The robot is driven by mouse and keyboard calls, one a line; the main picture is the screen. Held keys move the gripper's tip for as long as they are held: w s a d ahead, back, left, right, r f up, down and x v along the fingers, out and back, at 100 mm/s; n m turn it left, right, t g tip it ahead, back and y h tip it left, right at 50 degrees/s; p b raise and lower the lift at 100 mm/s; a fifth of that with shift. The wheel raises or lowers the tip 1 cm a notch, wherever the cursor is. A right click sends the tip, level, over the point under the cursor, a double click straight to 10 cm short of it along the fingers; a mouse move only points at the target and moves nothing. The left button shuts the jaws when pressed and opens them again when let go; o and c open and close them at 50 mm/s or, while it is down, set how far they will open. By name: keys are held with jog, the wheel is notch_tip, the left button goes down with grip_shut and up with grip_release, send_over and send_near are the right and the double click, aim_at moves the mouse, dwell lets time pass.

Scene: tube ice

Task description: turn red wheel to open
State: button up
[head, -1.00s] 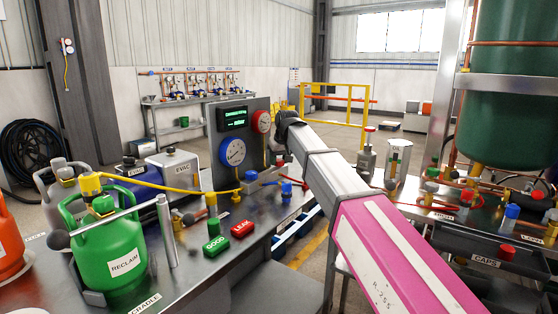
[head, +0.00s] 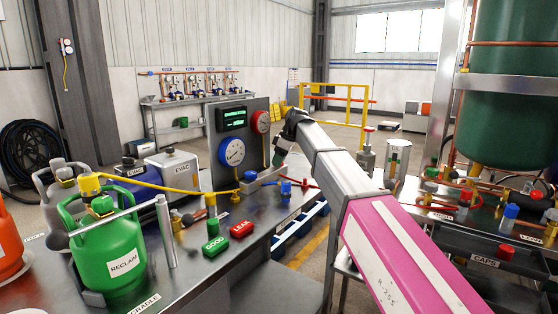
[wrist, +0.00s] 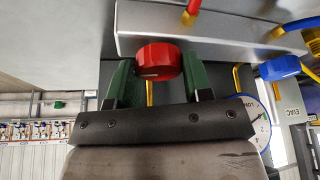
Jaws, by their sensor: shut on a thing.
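The red wheel (wrist: 158,62) is a short round knob on the side of a grey manifold block (wrist: 215,28) in the wrist view. My gripper (wrist: 150,78) has its two dark green fingers on either side of the wheel and is shut on it. In the head view my gripper (head: 281,152) is at the manifold block (head: 262,180), below the red gauge (head: 261,122). The red wheel is hidden there behind my gripper.
A panel with a display (head: 232,118) and a blue gauge (head: 232,152) stands behind the manifold. A yellow hose (head: 165,187) runs to a green RECLAIM cylinder (head: 110,250). GOOD (head: 215,246) and LEAK (head: 241,228) buttons are on the bench in front.

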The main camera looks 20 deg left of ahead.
jog(key=shift+n+g, duration=0.3)
jog(key=shift+n, duration=0.6)
jog(key=o, duration=0.9)
jog(key=v, duration=1)
jog(key=shift+w+r, duration=0.15)
jog(key=shift+r, duration=0.2)
